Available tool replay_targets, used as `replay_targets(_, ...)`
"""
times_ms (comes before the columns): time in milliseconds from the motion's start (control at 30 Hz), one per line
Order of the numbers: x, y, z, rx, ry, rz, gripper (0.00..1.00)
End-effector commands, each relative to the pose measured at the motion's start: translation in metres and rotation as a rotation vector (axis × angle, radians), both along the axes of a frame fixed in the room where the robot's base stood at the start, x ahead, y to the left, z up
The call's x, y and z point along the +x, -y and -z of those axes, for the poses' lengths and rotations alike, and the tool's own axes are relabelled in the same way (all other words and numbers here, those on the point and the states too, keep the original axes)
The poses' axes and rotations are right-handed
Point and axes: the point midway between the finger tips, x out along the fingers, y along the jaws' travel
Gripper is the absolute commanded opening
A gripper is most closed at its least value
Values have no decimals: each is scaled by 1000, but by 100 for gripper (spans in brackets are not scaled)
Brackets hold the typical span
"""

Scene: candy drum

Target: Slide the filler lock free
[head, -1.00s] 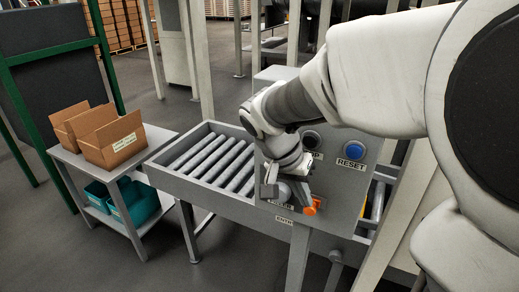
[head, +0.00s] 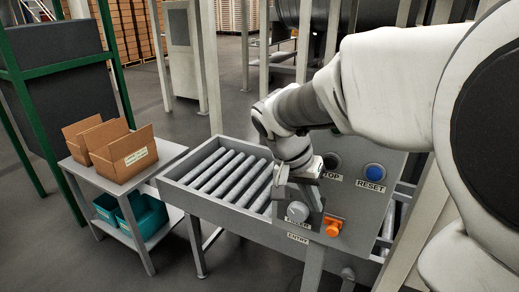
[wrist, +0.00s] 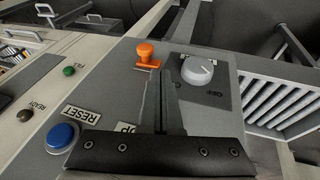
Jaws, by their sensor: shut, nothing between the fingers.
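The filler lock appears to be the small orange piece (head: 333,227) on the sloping grey control panel (head: 345,205). It also shows in the wrist view (wrist: 147,54), a round orange head on an orange base. A grey round knob (head: 297,211) with a FILLER label sits left of it; in the wrist view the knob (wrist: 197,70) is on the right. My gripper (head: 314,196) is over the panel above the knob and orange piece. In the wrist view my gripper's fingers (wrist: 160,78) are together, empty, pointing toward the gap between them. Whether they touch the panel I cannot tell.
A blue RESET button (head: 374,172) and a dark STOP button (head: 331,161) are higher on the panel. A roller conveyor (head: 222,180) lies to the left. A side table (head: 170,155) holds open cardboard boxes (head: 120,150), with teal bins (head: 140,217) below.

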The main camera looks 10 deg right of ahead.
Motion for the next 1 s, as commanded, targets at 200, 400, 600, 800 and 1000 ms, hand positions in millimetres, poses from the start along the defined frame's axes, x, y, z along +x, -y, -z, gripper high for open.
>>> replay_targets(200, -3, -23, -50, 2, 10, -4, 0)
replay_targets(400, -6, -35, -75, 1, 6, -5, 0)
replay_targets(600, -8, -38, -84, 1, 5, -4, 0)
replay_targets(800, -8, -38, -84, 1, 5, -4, 0)
replay_targets(1000, -14, -37, -84, 15, 8, -31, 0)
